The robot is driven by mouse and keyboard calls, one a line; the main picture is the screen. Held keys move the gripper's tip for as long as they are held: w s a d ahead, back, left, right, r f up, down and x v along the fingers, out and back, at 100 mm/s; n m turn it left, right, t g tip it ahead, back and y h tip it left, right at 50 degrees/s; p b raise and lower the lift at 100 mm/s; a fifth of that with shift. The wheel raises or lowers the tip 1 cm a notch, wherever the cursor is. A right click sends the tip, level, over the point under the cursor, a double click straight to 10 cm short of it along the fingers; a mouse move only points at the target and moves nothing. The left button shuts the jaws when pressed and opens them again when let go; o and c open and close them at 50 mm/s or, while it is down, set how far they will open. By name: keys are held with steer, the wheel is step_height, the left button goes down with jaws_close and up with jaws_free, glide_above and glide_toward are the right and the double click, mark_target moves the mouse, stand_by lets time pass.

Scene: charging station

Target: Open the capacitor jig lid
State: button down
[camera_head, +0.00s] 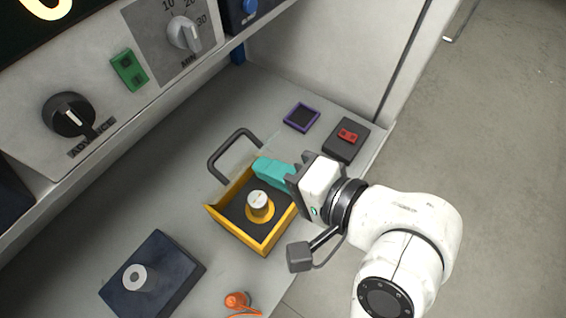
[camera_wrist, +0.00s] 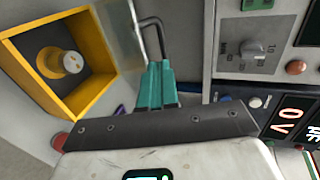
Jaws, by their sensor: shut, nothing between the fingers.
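The capacitor jig is an open yellow box (camera_head: 232,230) on the bench, with a dark floor and a pale capped cylinder (camera_head: 259,203) in a yellow ring. Its lid looks like a clear panel (camera_wrist: 121,35) standing up off the box at one edge, with a dark handle (camera_head: 233,148) on its outer side. In the head view the panel is faint, so its exact angle is hard to tell. My gripper (camera_head: 260,166) has teal fingers, closed together and empty. In the wrist view the fingertips (camera_wrist: 159,66) are beside the lid and near the handle's end; contact is unclear.
A navy block (camera_head: 180,262) with a grey ring lies at the front left, and an orange item (camera_head: 237,300) near the front edge. A purple-rimmed tray (camera_head: 302,117) and a dark pad with a red part (camera_head: 347,135) lie behind my gripper. A control panel (camera_head: 150,75) borders the bench.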

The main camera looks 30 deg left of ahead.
mark_target(242, 167)
steer(key=x, duration=0.6)
steer(key=shift+a+f, duration=0.15)
steer(key=shift+a, duration=0.25)
